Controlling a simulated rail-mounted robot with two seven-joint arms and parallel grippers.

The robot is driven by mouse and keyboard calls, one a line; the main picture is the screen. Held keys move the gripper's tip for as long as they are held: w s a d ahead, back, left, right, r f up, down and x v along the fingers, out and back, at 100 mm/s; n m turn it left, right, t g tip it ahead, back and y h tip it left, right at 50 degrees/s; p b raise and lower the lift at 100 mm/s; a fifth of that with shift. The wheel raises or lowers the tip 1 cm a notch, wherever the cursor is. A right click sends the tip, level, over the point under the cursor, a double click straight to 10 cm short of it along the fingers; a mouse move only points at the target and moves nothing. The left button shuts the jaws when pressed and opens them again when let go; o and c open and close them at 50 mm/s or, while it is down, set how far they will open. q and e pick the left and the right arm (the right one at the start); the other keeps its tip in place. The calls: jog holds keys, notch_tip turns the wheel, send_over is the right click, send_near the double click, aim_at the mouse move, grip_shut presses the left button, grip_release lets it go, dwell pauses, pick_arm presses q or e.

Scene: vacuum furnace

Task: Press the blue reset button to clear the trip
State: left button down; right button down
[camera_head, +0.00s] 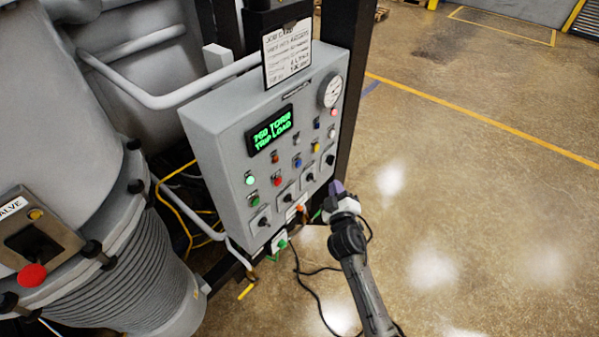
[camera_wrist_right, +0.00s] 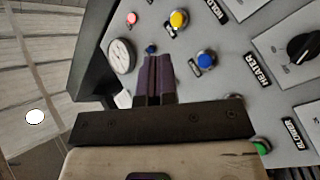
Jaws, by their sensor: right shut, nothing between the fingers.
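A blue button (camera_head: 297,162) sits on the sloped face of the grey control panel (camera_head: 220,150), between a red and a yellow button. It also shows in the right wrist view (camera_wrist_right: 206,60), to the right of my fingertips. No reset label on it can be read. My right gripper (camera_head: 337,187) is shut and empty, off the lower right corner of the panel. Its dark purple fingers (camera_wrist_right: 153,75) point toward the panel in the wrist view, apart from the blue button. A green-lit display (camera_head: 269,130) reads "760 TORR" and "TRIP LOAD". My left gripper is not in view.
A smaller blue lamp (camera_head: 316,123) sits near the round gauge (camera_head: 331,91). Black rotary knobs (camera_head: 309,177) line the panel's lower edge. A furnace vessel with a red knob (camera_head: 32,275) stands at left. Cables hang below the panel. Floor at right is clear.

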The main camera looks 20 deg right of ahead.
aim_at(299, 164)
jog(key=shift+w+a+r, duration=0.1)
jog(key=shift+w+a, duration=0.05)
jog(key=shift+w, duration=0.1)
jog(key=w+a+b, duration=0.5)
jog(key=w, duration=0.2)
jog(key=shift+b, duration=0.4)
jog(key=shift+a, duration=0.1)
dwell(0.9)
dwell(0.7)
jog(key=shift+w, duration=0.15)
dwell(0.5)
